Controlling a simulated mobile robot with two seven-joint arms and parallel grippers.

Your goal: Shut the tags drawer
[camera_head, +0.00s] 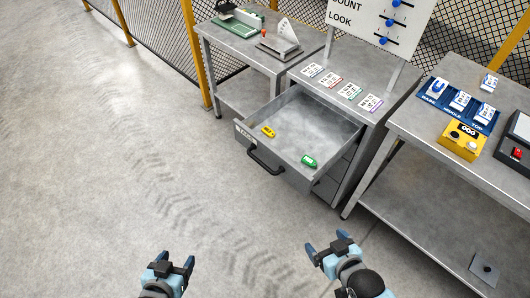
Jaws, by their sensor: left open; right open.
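The tags drawer (246,138) is pulled well out of the grey metal cabinet in the middle of the view. A black bar handle (265,162) is on its front, beside a small label. Inside lie a yellow tag (268,131) and a green tag (309,161). My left gripper (175,262) is open and empty, low in the view, below and left of the drawer. My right gripper (327,243) is open and empty, below and right of the drawer front. Neither gripper touches the drawer.
Several cards (350,91) lie on the cabinet top under a white sign board (375,22). A right-hand bench (425,118) holds a blue rack (457,104), a yellow box (462,140) and a black device with a red switch (516,153). The floor (110,150) left of the drawer is clear.

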